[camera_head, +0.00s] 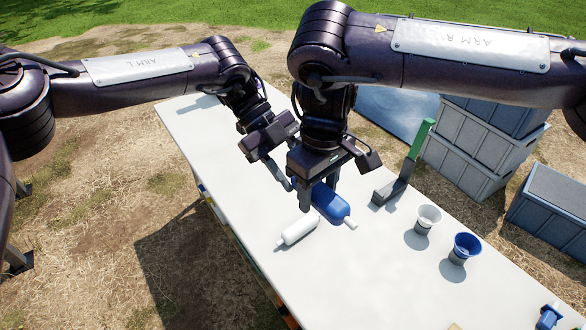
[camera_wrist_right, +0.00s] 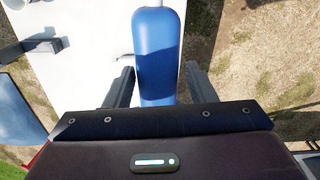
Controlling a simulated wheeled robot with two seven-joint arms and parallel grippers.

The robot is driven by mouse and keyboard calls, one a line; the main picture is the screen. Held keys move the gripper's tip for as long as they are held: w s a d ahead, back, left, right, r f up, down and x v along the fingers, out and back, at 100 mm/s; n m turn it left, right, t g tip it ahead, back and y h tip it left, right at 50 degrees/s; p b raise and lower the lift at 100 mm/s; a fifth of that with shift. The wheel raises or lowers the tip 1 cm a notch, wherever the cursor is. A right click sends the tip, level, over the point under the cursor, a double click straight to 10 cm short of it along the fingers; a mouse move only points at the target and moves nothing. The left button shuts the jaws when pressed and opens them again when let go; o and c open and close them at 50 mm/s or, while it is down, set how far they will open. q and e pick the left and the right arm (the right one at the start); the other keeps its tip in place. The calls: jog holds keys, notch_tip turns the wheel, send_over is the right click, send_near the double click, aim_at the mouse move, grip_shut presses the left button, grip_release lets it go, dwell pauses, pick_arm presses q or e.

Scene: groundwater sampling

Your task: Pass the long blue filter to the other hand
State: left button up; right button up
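The long blue filter (camera_head: 331,204) has a white nozzle at its near end. It also shows in the right wrist view (camera_wrist_right: 158,55), lying lengthwise between the two fingers. My left gripper (camera_head: 283,175) is just left of the right one, by the filter's far end. One of its fingers shows; the rest and the filter's far end are hidden behind my right gripper, so I cannot tell whether it is touching the filter.
A white filter (camera_head: 298,230) lies on the white table (camera_head: 345,285). A grey stand with a green upright part (camera_head: 421,139), a white cup (camera_head: 428,217) and a blue cup (camera_head: 465,247) are to the right. Grey crates (camera_head: 467,152) stand beyond the table. The near table middle is clear.

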aim_at(319, 188)
pick_arm(q)
jog(key=shift+r, duration=0.1)
jog(key=shift+c, duration=0.5)
pick_arm(e)
jog(key=shift+o, duration=1.4)
jog(key=shift+r, duration=0.1)
notch_tip(319, 188, up, 12)
